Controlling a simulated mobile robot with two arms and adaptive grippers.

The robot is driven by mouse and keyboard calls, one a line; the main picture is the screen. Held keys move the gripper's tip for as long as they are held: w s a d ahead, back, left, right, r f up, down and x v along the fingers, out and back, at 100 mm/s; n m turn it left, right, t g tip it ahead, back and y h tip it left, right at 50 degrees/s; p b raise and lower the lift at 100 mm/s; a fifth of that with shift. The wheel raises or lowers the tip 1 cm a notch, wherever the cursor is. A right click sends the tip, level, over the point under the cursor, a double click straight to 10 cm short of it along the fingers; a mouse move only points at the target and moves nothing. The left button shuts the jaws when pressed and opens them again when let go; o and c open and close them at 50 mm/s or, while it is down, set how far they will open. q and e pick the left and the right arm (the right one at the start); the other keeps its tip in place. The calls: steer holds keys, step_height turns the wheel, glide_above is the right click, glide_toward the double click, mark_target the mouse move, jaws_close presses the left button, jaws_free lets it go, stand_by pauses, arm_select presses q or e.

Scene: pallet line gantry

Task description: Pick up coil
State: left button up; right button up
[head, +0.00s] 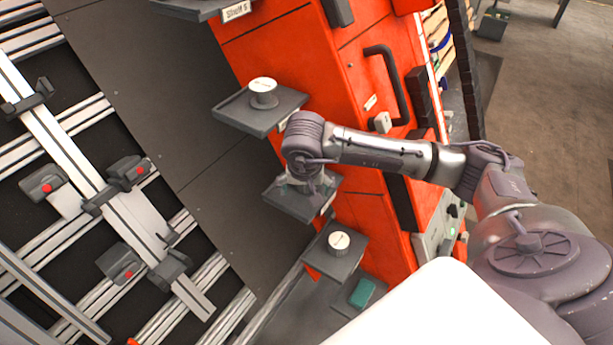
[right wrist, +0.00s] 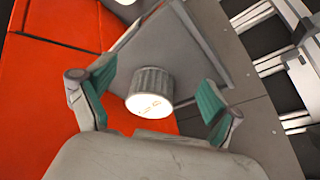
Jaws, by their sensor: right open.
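A grey ribbed coil (right wrist: 150,92) with a pale lettered end face sits on a grey shelf plate (right wrist: 185,35) in the right wrist view. My right gripper (head: 308,186) is open, with green-padded fingers on either side of the coil, apart from it. In the head view the gripper is over the middle shelf plate (head: 284,200) and largely hides what stands there. Similar white-topped pieces stand on the upper shelf (head: 263,86) and the lower shelf (head: 339,241). My left gripper is out of view.
The plates jut from an orange cabinet (head: 285,50) with a dark handle (head: 388,80). A green block (head: 362,293) lies on the lowest surface. Grey panels and a rail frame (head: 110,190) with clamps lie to the left.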

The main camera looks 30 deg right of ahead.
steer(key=w+d, duration=0.1)
steer(key=w+d+p, duration=0.1)
steer(key=w, duration=0.1)
steer(key=shift+w+d+r, duration=0.15)
steer(key=shift+w+d, duration=0.05)
steer(key=shift+d, duration=0.05)
steer(key=shift+w+d+f+p, duration=0.15)
steer(key=shift+f+p, duration=0.1)
steer(key=shift+p, duration=0.35)
steer(key=shift+w+f, duration=0.15)
steer(key=shift+f, duration=0.3)
steer(key=shift+c, duration=0.2)
steer(key=c, duration=1.3)
steer(key=shift+c, duration=0.8)
steer(key=shift+r, duration=0.1)
